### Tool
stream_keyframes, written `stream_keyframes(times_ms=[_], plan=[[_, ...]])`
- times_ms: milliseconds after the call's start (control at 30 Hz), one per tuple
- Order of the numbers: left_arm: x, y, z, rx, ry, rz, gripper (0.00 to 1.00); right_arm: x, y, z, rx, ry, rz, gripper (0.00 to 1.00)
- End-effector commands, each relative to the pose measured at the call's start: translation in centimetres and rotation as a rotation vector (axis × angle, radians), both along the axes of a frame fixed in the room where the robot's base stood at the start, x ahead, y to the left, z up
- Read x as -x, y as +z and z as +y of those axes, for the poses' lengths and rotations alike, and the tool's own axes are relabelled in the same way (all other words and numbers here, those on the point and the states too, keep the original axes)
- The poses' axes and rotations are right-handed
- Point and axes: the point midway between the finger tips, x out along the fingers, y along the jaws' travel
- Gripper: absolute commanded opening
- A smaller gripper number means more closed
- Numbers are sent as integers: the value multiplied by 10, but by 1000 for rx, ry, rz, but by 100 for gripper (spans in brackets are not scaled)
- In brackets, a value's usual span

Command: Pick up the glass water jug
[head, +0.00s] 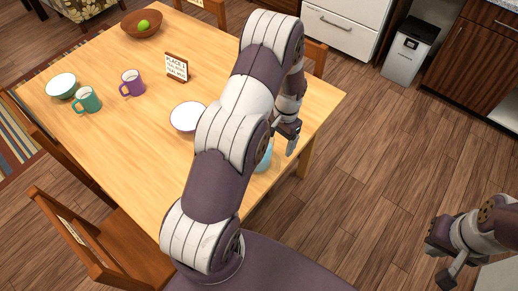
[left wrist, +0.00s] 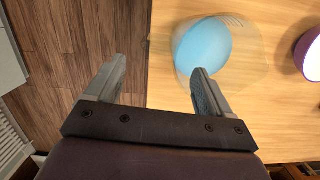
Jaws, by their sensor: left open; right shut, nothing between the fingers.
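The glass water jug shows in the left wrist view (left wrist: 203,47) as a clear vessel with light blue water, on the wooden table near its edge. In the head view a small blue part of the jug (head: 265,158) shows; my left arm hides the rest. My left gripper (head: 290,138) is open, above the table's right edge beside the jug. In the left wrist view its fingers (left wrist: 160,72) are apart with floor and table edge between them; the right finger overlaps the jug's near side in the picture. I cannot tell whether they touch. My right gripper (head: 450,265) is shut and empty over the floor.
The wooden table (head: 105,135) holds a white bowl (head: 187,116), a purple mug (head: 132,83), a teal mug (head: 87,100), a teal bowl (head: 62,86), a sign (head: 176,67) and a brown bowl (head: 142,24) with a green fruit. Chairs surround it. Floor (head: 375,150) to the right is clear.

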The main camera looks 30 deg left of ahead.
Motion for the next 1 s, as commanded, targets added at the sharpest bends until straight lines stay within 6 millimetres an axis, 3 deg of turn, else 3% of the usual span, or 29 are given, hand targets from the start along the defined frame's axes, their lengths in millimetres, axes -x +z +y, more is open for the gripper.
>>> stream_keyframes(times_ms=[500,733,767,1000], plan=[[13,-78,2,0,1,-1,82,0,32,0,0,0,0,0],[13,-84,2,0,2,-3,82,0,31,0,0,0,0,0],[13,-84,2,0,1,-3,79,0,31,0,0,0,0,0],[13,-83,2,0,1,-3,1,0,31,0,0,0,0,0]])
